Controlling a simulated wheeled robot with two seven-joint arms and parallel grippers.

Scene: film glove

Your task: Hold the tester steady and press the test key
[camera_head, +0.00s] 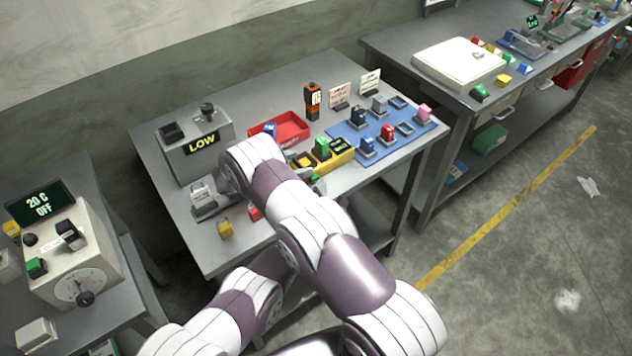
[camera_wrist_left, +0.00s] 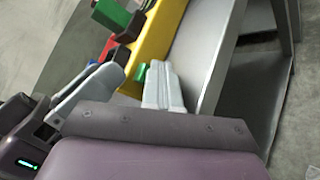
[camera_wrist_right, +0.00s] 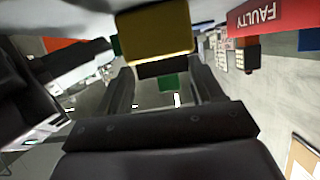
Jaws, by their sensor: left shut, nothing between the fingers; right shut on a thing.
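A grey box (camera_head: 195,150), which looks like the tester, stands at the table's left back with a lit "LOW" display; two black parts sit on its top, and I cannot tell which is the test key. My right gripper (camera_wrist_right: 160,62) is shut on a yellow block (camera_wrist_right: 155,30) with a black end, which fills the upper middle of the right wrist view. My left gripper (camera_wrist_left: 138,70) is shut and empty beside the yellow rack (camera_wrist_left: 157,40). In the head view my arms mostly hide both grippers.
The yellow rack (camera_head: 338,158) holds coloured blocks at the table's front. Behind it are a red tray (camera_head: 291,130) and an orange-black device (camera_head: 312,101). A blue mat (camera_head: 353,136) with several blocks lies right. A loose yellow block (camera_head: 225,229) lies near the front left edge.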

